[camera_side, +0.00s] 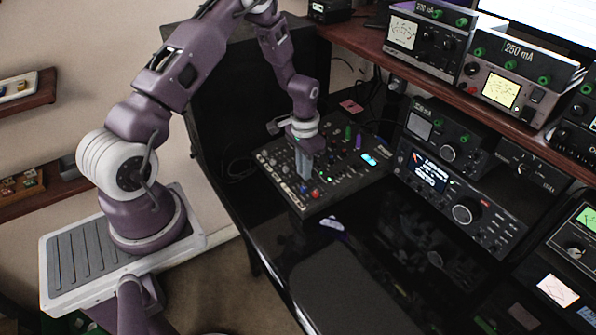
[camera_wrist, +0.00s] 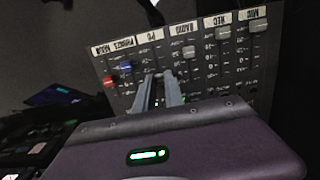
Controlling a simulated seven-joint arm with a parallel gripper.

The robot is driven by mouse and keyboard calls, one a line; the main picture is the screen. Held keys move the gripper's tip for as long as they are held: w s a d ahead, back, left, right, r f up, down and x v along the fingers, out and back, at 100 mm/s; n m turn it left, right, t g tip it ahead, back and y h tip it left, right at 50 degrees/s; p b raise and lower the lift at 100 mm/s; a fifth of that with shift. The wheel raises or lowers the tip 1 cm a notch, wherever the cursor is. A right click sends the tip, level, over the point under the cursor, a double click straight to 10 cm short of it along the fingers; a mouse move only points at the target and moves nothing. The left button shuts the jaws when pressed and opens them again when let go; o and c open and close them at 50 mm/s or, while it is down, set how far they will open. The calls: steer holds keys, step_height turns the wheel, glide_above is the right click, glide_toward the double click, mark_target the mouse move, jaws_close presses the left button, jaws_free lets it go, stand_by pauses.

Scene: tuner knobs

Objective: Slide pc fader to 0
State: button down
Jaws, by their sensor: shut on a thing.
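The mixer panel (camera_side: 350,180) lies on the dark desk in the side view. It also fills the upper part of the wrist view (camera_wrist: 210,75), where its labels appear upside down. The PC label (camera_wrist: 154,36) heads one fader column. My gripper (camera_side: 304,178) points down onto the panel. In the wrist view my gripper's fingers (camera_wrist: 163,77) are close together over the PC column, shut on the PC fader. The fader's cap is mostly hidden between the fingers, so its exact position on the scale cannot be read.
A red fader cap (camera_wrist: 108,81) and a blue one (camera_wrist: 125,68) stand just left of my fingers in the wrist view. A grey radio cap (camera_wrist: 190,51) is to the right. A radio unit (camera_side: 455,200) stands right of the mixer in the side view.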

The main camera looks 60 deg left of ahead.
steer(key=c, duration=1.4)
jaws_free()
steer(key=shift+c, duration=0.2)
step_height(320, 180, up, 7)
steer(key=shift+r, duration=0.1)
steer(key=shift+r, duration=0.1)
step_height(320, 180, up, 8)
steer(key=t, duration=0.1)
glide_above(307, 184)
steer(key=s+d+r+t, duration=0.1)
steer(key=s+d+r, duration=0.4)
steer(key=r, duration=0.5)
steer(key=s+d+r+t, duration=0.1)
steer(key=s+d+r, duration=0.3)
steer(key=s, duration=0.5)
steer(key=s+d+r+t, duration=0.2)
steer(key=s+d+r, duration=0.1)
steer(key=s, duration=0.6)
steer(key=shift+s+d+r+t, duration=0.3)
steer(key=shift+s+d+r, duration=0.1)
steer(key=shift+d, duration=0.1)
